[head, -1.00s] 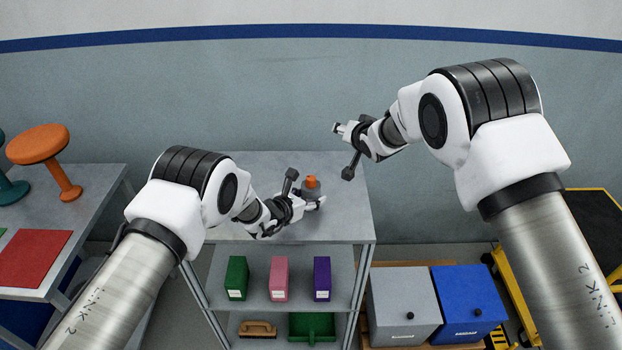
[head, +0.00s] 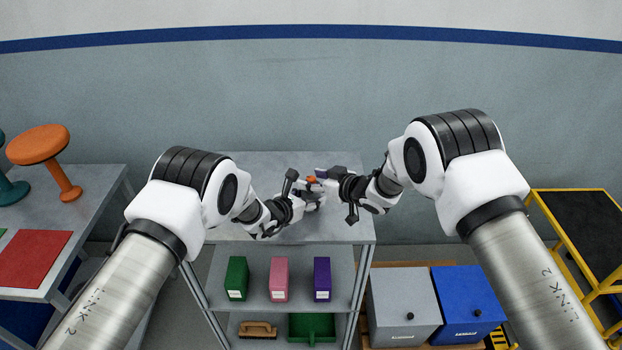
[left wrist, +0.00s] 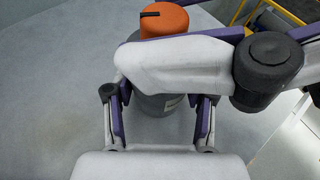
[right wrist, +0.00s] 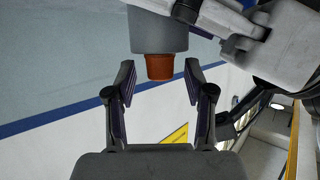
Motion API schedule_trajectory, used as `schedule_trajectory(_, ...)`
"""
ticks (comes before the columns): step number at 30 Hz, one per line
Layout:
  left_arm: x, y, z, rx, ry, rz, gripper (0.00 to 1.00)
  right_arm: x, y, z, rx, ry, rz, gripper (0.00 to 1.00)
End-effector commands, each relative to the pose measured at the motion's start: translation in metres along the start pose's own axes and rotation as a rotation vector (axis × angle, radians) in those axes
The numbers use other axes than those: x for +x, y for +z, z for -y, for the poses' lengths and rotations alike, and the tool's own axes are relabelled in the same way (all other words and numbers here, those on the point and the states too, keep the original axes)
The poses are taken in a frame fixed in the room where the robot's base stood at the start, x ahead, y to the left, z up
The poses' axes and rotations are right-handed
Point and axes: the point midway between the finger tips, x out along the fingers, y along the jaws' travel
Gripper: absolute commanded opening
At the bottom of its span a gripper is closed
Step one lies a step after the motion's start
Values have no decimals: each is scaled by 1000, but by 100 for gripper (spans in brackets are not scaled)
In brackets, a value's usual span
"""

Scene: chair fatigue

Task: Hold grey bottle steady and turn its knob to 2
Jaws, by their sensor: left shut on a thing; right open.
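The grey bottle (right wrist: 158,32) with its orange knob (right wrist: 160,67) stands on the grey shelf top (head: 345,225). My left gripper (head: 314,197) is shut on the bottle's body; in the left wrist view the bottle (left wrist: 155,104) is between its fingers, partly hidden by a right gripper finger. The knob (left wrist: 163,18) shows a black mark on top there. My right gripper (head: 318,177) is open at the knob; in the right wrist view the knob's end lies between its spread fingers, with gaps on both sides. In the head view the grippers hide most of the bottle.
Below the shelf top stand a green box (head: 237,278), a pink box (head: 279,279) and a purple box (head: 322,279). Grey (head: 402,305) and blue (head: 468,303) bins are at lower right. An orange stool (head: 45,150) is on the left table. The shelf top is otherwise clear.

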Motion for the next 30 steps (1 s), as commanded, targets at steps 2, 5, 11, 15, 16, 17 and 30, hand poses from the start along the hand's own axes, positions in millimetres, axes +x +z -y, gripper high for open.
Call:
schedule_trajectory(2,0,-1,0,-1,0,-2,0,8,0,1,0,-1,-1,53)
schedule_trajectory(5,0,-1,0,-1,0,-2,0,12,0,0,0,0,-1,53)
schedule_trajectory(11,0,-1,0,-1,0,-2,0,12,0,0,1,1,-1,50)
schedule_trajectory(15,0,-1,0,-1,0,-2,0,12,0,0,1,1,-1,0)
schedule_trajectory(16,0,-1,0,-1,0,-2,0,12,0,0,1,1,-1,0)
schedule_trajectory(17,0,-1,0,-1,0,-2,0,12,0,0,1,1,-1,0)
schedule_trajectory(30,0,-1,1,0,-1,-2,0,13,-1,2,69,164,-2,0)
